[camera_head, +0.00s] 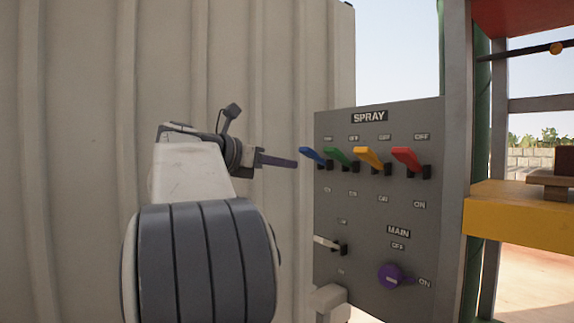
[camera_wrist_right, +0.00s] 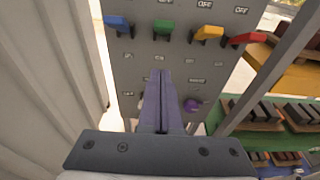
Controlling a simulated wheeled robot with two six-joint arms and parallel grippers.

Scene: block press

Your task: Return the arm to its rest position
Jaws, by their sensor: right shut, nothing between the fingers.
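My right gripper (camera_head: 296,163) is shut and empty. In the head view its fingertips end just left of the blue lever (camera_head: 312,155) on the grey spray panel (camera_head: 330,205); I cannot tell if they touch it. In the right wrist view the shut fingers (camera_wrist_right: 161,75) point at the panel below the levers, apart from them. The green lever (camera_head: 338,156), yellow lever (camera_head: 369,157) and red lever (camera_head: 406,158) stand in a row, tilted up toward the OFF labels. My left gripper is not in view.
A white lever (camera_head: 327,242) and a purple main knob (camera_head: 390,276) sit lower on the panel. A corrugated wall (camera_head: 80,150) stands behind my arm. A yellow beam (camera_head: 520,218) and a grey post (camera_head: 457,120) stand to the right. Dark blocks (camera_wrist_right: 290,112) lie on boards at the right.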

